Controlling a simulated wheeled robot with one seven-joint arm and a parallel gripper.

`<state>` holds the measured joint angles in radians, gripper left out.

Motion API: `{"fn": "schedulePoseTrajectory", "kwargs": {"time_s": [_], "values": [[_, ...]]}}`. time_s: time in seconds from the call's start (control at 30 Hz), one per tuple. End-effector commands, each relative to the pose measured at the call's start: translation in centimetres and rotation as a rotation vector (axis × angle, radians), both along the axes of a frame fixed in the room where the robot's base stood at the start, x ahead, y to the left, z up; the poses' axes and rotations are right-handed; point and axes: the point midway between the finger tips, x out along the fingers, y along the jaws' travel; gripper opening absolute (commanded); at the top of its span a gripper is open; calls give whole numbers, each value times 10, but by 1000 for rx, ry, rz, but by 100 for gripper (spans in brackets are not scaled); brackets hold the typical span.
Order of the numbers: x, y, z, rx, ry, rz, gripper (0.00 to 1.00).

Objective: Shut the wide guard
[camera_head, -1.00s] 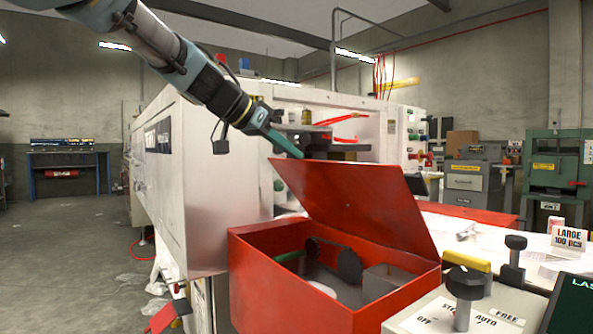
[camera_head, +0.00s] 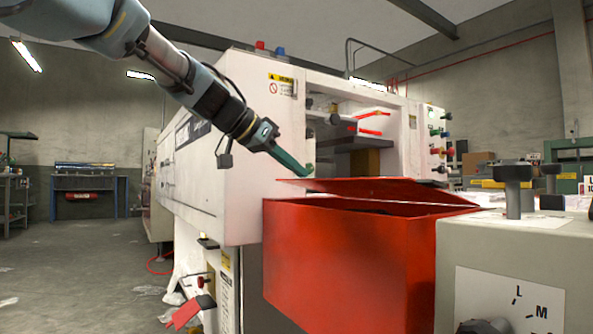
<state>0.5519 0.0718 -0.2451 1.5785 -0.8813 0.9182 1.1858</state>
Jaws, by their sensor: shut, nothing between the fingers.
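The wide guard seems to be the red hinged lid (camera_head: 385,190) on the red box (camera_head: 350,255) beside the white machine. The lid is tilted low, close to the box rim, with a dark gap under its right part. The box interior is hidden. My gripper (camera_head: 306,170), with green fingers, is shut and empty. Its tip is just above the lid's left end; I cannot tell whether it touches.
The white machine (camera_head: 235,145) stands behind and left of the box, with an open bay above the lid. A grey control box with a black knob (camera_head: 513,188) is close at the right. Open floor (camera_head: 85,265) lies to the left.

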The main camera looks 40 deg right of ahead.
Motion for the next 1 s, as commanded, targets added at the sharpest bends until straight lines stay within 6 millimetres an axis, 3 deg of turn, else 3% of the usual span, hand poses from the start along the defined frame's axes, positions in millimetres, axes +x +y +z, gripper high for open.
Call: {"fn": "schedulePoseTrajectory", "kwargs": {"time_s": [0.03,0.3,1.0], "values": [[0,1,-15,0,-1,1,0],[0,1,-36,0,-1,1,0],[0,0,-39,0,0,0,0]]}}
